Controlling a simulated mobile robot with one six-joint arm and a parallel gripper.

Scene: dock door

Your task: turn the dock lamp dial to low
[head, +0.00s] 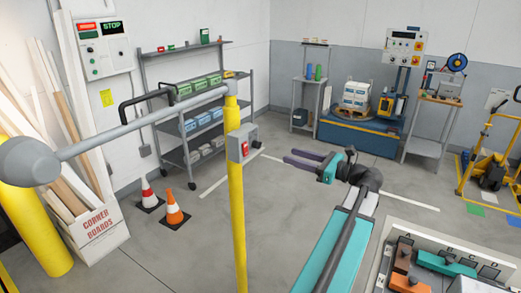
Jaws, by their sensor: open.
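A small grey control box (242,143) with a red part and a dark knob is fixed on the yellow post (239,210). A grey lamp arm (140,122) reaches left from the post top to a rounded grey head (29,161). I cannot read the dial's setting or any marks; they are too small. My gripper (289,158) is in the middle of the head view, right of the control box in the picture, its dark fingers pointing left. It is open and empty, apart from the box.
Two traffic cones (175,212) stand on the floor left of the post. A grey shelf cart (192,120) is behind it. A wall panel (101,48) reads STOP. A box of corner boards (95,225) stands at left. A tray of parts (445,265) is at lower right.

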